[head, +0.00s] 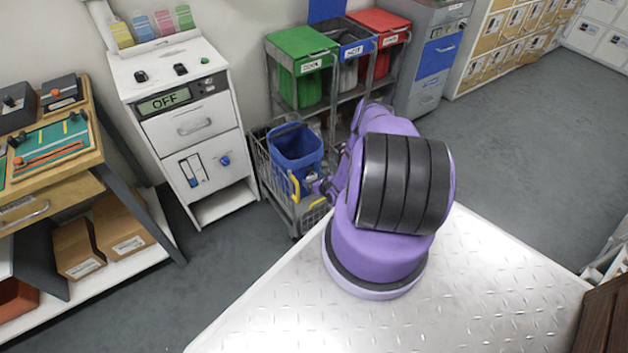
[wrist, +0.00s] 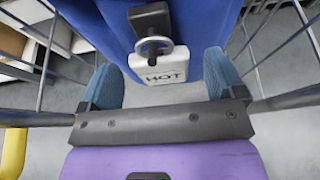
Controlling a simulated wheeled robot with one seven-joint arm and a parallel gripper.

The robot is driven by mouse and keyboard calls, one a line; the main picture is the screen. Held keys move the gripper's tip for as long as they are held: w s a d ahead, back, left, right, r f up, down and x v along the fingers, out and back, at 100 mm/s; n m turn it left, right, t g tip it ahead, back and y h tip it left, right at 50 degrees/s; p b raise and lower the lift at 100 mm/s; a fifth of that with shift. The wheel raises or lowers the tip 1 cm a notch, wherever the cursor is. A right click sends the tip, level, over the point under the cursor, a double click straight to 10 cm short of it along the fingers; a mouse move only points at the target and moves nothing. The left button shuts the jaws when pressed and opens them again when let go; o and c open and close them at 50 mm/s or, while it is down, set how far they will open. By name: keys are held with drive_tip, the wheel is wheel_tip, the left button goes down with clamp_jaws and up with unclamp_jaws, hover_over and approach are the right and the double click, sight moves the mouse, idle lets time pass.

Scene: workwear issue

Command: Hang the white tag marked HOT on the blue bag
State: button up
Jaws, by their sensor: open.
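The blue bag (head: 297,150) sits in a wire cart in the head view; its blue side (wrist: 100,20) fills the top of the wrist view. A white tag (wrist: 165,76) marked HOT is at the bag's side, its ring (wrist: 153,45) at a dark hook (wrist: 150,20) on the bag. The ring appears to be around the hook. My gripper (wrist: 165,80) is open, one blue-padded finger on each side of the tag, with gaps between.
The wire cart (head: 268,180) surrounds the bag, and its bars run close to both sides of my gripper in the wrist view. A white cabinet (head: 185,120) stands to the left.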

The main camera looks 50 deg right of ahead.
drive_tip(key=v, duration=1)
drive_tip(key=shift+s+r, duration=0.1)
